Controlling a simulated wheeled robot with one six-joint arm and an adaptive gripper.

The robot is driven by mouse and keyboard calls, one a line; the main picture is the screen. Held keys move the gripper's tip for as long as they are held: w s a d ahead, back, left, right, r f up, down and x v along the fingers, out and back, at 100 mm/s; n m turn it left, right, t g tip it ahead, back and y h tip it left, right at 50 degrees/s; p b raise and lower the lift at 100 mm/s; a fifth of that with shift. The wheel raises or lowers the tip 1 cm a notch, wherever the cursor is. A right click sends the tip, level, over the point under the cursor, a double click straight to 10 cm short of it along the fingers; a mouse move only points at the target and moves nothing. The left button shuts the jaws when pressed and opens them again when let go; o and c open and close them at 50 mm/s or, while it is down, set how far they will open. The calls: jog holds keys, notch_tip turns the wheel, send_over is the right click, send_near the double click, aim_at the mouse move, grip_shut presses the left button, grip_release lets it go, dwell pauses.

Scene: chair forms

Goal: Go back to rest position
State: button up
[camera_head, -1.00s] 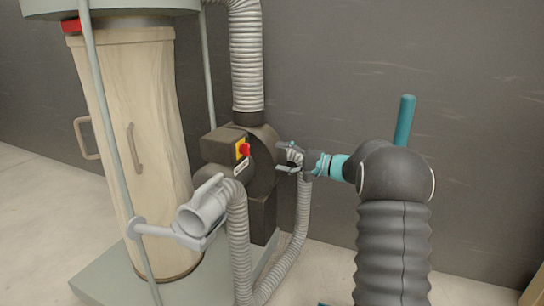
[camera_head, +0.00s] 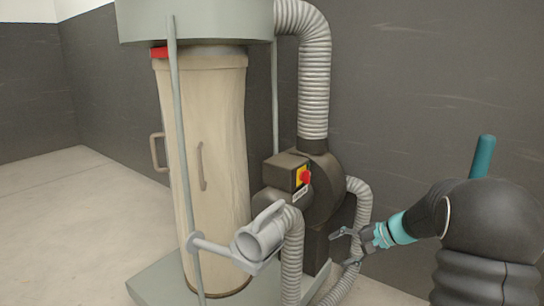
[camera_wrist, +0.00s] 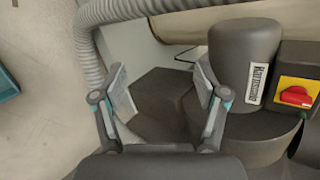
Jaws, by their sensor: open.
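My gripper (camera_head: 345,247) is open and empty in the head view, to the right of the dust collector's dark motor housing (camera_head: 325,190) and in front of a grey hose. Its fingers are apart in the wrist view (camera_wrist: 160,88), with dark machine parts beyond them. My dark arm comes in from the right edge of the head view. The red switch on a yellow plate (camera_head: 303,177) sits on the motor box, and it also shows at the right of the wrist view (camera_wrist: 296,96).
The dust collector's beige bag (camera_head: 225,150) stands on a grey base (camera_head: 155,285). A grey hose nozzle (camera_head: 262,238) sticks out at its front. A ribbed hose (camera_head: 314,90) rises behind. A dark wall (camera_head: 430,90) is close behind. Open floor (camera_head: 70,220) lies to the left.

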jog(key=s+a+r+n+g+h+p, duration=0.1)
jog(key=s+r+n+h+p, duration=0.3)
jog(key=s, duration=0.9)
jog(key=s+a+r+n+g+h+p, duration=0.1)
jog(key=s+r+h, duration=0.35)
jog(key=s, duration=0.75)
jog(key=s+a+r+n+t+p, duration=0.1)
jog(key=s+r+p, duration=0.1)
jog(key=s+r, duration=0.2)
jog(key=s+a+r+n+t+h+p, duration=0.1)
jog(key=s+r+n+t+p, duration=0.1)
jog(key=s+r, duration=0.2)
jog(key=shift+s+a+r+p, duration=0.25)
jog(key=shift+a+r+p, duration=0.15)
jog(key=shift+r, duration=0.85)
jog(key=shift+d, duration=0.1)
